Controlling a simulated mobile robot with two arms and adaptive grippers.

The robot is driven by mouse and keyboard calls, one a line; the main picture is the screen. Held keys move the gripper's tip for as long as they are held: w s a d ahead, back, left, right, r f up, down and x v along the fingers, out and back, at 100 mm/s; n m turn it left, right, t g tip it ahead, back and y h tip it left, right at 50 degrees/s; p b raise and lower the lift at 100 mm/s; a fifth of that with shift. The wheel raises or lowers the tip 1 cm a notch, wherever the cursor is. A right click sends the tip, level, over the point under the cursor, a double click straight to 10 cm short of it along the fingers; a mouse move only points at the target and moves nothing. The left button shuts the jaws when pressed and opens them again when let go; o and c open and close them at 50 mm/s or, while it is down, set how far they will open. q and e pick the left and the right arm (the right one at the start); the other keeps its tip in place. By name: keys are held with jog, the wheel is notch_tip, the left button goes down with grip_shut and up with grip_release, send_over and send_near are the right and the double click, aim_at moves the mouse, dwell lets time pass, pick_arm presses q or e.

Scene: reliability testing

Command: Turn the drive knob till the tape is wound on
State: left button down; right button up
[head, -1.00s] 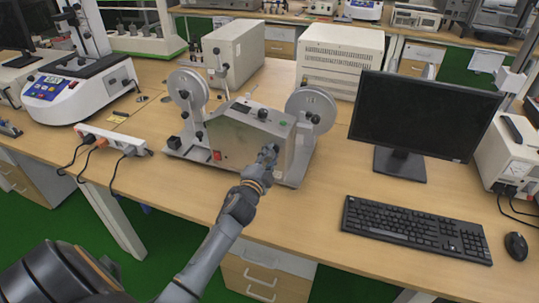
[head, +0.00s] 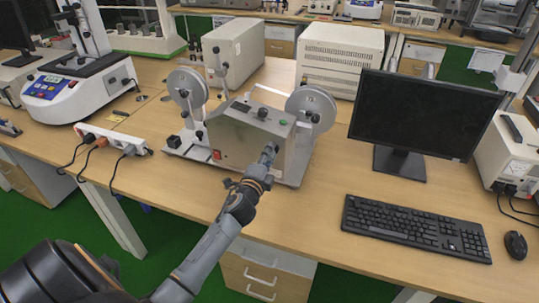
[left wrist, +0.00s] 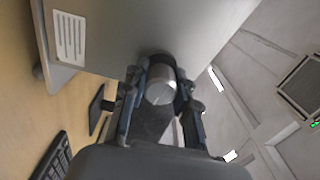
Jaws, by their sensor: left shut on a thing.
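The tape winding machine (head: 240,143) stands on the bench, a metal box with a reel on each side. The left reel (head: 187,88) and the right reel (head: 311,110) are both grey-white discs. My left gripper (head: 269,152) is at the right part of the machine's front face. In the left wrist view, the drive knob (left wrist: 160,88), a silver cylinder with a dark base, sits between the two fingers of the left gripper (left wrist: 156,100), which is shut on it. In the head view the gripper mostly hides the knob. My right gripper is not in view.
A monitor (head: 424,115), a keyboard (head: 416,229) and a mouse (head: 516,245) are to the right. A power strip (head: 112,139) with cables lies to the left. Two beige instrument boxes stand behind the machine. Bare bench lies in front of the machine.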

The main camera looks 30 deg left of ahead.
pick_arm(q)
jog(key=c, duration=1)
grip_release()
jog(key=v, duration=1.2)
jog(key=shift+d, duration=0.1)
